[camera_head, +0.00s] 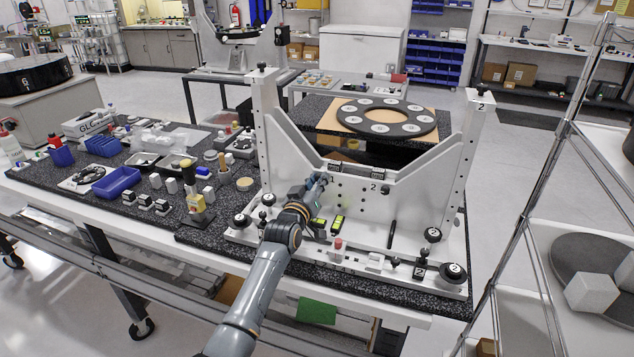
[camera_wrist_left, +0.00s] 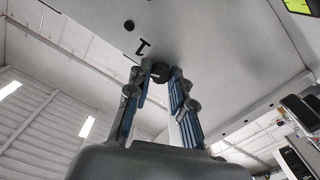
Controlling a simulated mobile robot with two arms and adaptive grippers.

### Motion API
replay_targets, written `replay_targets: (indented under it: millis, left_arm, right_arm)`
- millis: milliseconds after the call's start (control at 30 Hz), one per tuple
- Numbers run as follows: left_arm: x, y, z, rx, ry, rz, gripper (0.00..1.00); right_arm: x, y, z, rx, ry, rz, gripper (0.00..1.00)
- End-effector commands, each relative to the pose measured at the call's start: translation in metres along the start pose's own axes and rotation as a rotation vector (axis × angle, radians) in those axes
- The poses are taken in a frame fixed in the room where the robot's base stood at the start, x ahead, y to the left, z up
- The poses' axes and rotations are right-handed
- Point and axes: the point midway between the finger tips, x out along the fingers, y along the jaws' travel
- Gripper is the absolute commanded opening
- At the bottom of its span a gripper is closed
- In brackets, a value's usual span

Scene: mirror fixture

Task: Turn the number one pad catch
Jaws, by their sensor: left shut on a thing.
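The white mirror fixture (camera_head: 352,212) stands upright on its base plate at the table's front. My left arm reaches up from the bottom. My left gripper (camera_head: 316,184) is at the fixture's front plate, beside the printed number 1. In the left wrist view my left gripper (camera_wrist_left: 160,88) has its fingers closed around a small dark round knob, the number one pad catch (camera_wrist_left: 160,70), with the label 1 (camera_wrist_left: 143,47) next to it. The head view hides this catch behind the fingers. The number two pad catch (camera_head: 385,189) shows to the right. My right gripper is not in view.
Black knobs (camera_head: 453,272) and a red-topped peg (camera_head: 337,243) stand on the base plate. Yellow-green marked items (camera_head: 337,225) are just right of my gripper. Blue bins (camera_head: 116,182) and small parts crowd the table at left. A wire rack (camera_head: 530,190) stands at right.

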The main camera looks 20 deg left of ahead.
Motion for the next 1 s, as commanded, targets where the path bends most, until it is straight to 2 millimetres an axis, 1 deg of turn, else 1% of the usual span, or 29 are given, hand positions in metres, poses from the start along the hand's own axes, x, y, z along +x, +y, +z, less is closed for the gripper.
replay_targets:
  millis: [700, 1000]
  left_arm:
    - [0.0, -0.001, 0.0004, -0.683, 0.0, 0.0, 0.0]
    - [0.0001, -0.0018, 0.0007, -0.923, 0.001, 0.0, 0.0]
  right_arm:
    - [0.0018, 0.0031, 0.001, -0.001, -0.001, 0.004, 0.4]
    - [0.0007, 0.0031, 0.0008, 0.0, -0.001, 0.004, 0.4]
